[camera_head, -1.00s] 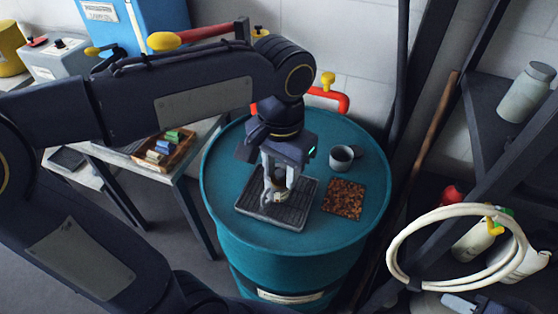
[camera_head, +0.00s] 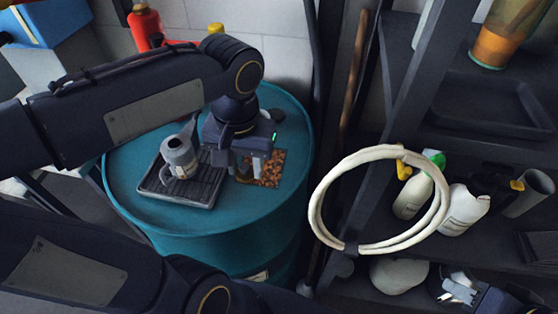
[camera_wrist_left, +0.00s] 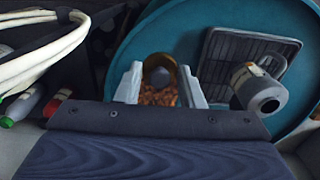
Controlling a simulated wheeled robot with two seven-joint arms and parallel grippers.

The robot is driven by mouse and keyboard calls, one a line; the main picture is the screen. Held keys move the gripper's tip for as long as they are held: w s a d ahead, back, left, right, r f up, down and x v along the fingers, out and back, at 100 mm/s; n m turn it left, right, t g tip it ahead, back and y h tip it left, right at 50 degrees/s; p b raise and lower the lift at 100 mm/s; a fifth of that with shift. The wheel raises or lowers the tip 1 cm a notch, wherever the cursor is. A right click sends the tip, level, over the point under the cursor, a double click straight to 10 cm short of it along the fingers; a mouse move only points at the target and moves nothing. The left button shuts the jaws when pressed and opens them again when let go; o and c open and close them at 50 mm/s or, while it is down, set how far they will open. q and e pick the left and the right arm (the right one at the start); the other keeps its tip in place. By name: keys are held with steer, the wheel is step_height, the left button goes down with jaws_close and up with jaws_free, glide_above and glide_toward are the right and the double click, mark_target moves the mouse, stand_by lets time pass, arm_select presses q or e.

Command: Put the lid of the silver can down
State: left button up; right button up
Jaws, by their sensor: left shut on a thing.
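The silver can (camera_head: 179,160), a grey jug-like vessel with a handle, stands on the black ribbed tray (camera_head: 152,187) on the teal drum. In the left wrist view the can (camera_wrist_left: 262,92) is right of my fingers, its top dark. My left gripper (camera_head: 250,168) is right of the can, over the brown speckled mat (camera_head: 272,170). In the left wrist view its fingers (camera_wrist_left: 160,88) are shut on the lid (camera_wrist_left: 158,70), a small round brownish piece with a grey knob. I cannot tell whether the lid touches the mat. My right gripper (camera_head: 458,288) is low at the right, its jaws unclear.
The drum top (camera_head: 130,165) is clear left of the tray. A white coiled hose (camera_head: 325,195) hangs on a dark shelf rack with bottles (camera_head: 412,195), right of the drum. A red bottle (camera_head: 146,27) stands behind the drum. A wooden pole (camera_head: 352,75) leans near the rack.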

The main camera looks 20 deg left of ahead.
arm_select(q)
steer(key=w+a+f, duration=0.1)
steer(key=w+f, duration=0.1)
steer(key=w, duration=0.1)
steer(key=w+a+f, duration=0.1)
steer(key=w+f, duration=0.2)
steer(key=w, duration=0.1)
steer(key=w+a+f, duration=0.1)
steer(key=w+f, duration=0.2)
steer(key=w, duration=0.1)
steer(key=shift+f, duration=0.2)
steer(key=shift+w+f, duration=0.2)
steer(key=shift+f, duration=0.05)
step_height(320, 180, down, 3)
steer(key=shift+w+a+f, duration=0.1)
steer(key=shift+f, duration=0.05)
steer(key=shift+f, duration=0.1)
steer(key=o, duration=1)
steer(key=shift+c, duration=0.2)
